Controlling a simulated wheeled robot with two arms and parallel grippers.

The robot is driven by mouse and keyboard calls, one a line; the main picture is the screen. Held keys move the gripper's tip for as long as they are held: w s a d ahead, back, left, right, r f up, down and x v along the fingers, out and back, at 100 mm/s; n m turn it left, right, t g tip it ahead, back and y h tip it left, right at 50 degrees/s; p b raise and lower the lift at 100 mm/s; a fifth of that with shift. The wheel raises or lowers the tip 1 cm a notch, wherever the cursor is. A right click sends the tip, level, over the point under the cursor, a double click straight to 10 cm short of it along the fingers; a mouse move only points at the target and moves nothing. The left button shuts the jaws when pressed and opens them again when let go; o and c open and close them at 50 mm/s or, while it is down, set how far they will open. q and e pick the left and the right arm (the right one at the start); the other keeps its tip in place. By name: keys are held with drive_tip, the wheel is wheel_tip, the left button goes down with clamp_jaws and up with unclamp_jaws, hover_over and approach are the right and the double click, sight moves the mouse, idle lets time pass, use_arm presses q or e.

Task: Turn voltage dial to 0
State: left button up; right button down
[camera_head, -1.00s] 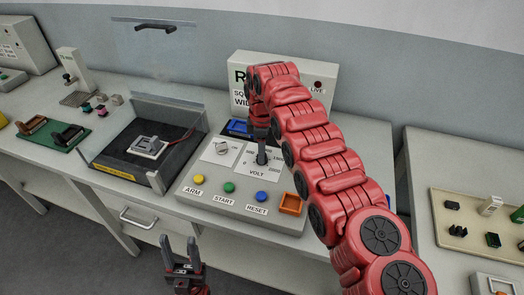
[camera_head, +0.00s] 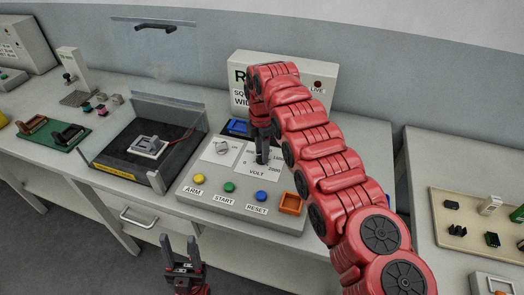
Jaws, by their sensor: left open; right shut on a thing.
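The voltage dial (camera_head: 262,158) sits on the sloped grey control panel (camera_head: 215,208), above the VOLT label (camera_head: 257,173). Its scale shows 0 at the lower left and higher numbers to the right. My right gripper (camera_head: 262,154) points down from above and is shut on the dial, and its fingers hide most of the knob, so the setting is unclear. My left gripper (camera_head: 181,250) is open and empty, low in front of the bench and apart from the panel.
Another dial (camera_head: 222,147) is left of the voltage dial. A clear-walled fixture (camera_head: 125,155) stands left. My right arm covers the bench at right.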

drive_tip(key=shift+r, duration=0.1)
drive_tip(key=c, duration=0.5)
unclamp_jaws()
drive_tip(key=shift+r, duration=0.2)
wheel_tip(320, 180, up, 5)
drive_tip(key=shift+a+r+p, duration=0.1)
drive_tip(key=shift+r+p, duration=0.1)
drive_tip(key=shift+p, duration=0.6)
wheel_tip(320, 180, up, 12)
drive_tip(key=p, duration=1.1)
drive_tip(key=shift+f, duration=0.25)
